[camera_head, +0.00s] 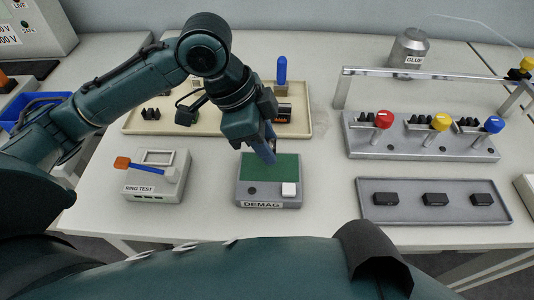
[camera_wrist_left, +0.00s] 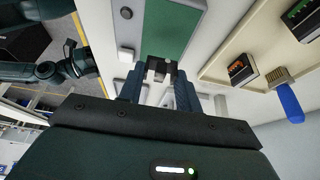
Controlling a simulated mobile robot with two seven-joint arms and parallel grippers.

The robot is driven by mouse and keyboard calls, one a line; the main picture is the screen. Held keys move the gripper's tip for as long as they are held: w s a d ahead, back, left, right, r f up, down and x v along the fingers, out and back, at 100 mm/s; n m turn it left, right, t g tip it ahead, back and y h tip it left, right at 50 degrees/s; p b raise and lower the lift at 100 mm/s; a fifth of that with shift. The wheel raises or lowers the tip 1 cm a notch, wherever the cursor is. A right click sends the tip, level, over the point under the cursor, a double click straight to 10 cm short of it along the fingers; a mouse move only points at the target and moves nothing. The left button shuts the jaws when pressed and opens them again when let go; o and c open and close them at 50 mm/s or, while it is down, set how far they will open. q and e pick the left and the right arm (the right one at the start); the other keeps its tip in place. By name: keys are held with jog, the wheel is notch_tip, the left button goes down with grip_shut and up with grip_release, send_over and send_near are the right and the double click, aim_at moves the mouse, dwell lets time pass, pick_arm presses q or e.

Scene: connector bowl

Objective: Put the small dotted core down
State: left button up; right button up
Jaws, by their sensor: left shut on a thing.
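My left gripper (camera_head: 268,158) points down over the green pad of the DEMAG unit (camera_head: 250,193). In the wrist view my left gripper (camera_wrist_left: 158,78) is shut on a small dark core (camera_wrist_left: 160,66), which shows between the fingertips at the lower edge of the green pad (camera_wrist_left: 172,28). Its dots cannot be made out. In the head view the fingers hide the core, and I cannot tell whether it touches the pad. The unit has a white square button (camera_head: 289,189) at its front right.
A beige tray (camera_head: 318,130) behind holds dark blocks and a blue-handled brush (camera_head: 282,70). The RING TEST unit (camera_head: 157,184) stands at left. At right are a grey tray (camera_head: 408,214) with black blocks and a fixture (camera_head: 420,147) with coloured knobs under a rail.

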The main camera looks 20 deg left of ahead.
pick_arm(q)
notch_tip(320, 180, down, 4)
jog(key=shift+r+b, duration=0.1)
jog(key=shift+b, duration=0.25)
jog(key=o, duration=1)
jog(key=p+v, duration=0.2)
jog(key=v, duration=1)
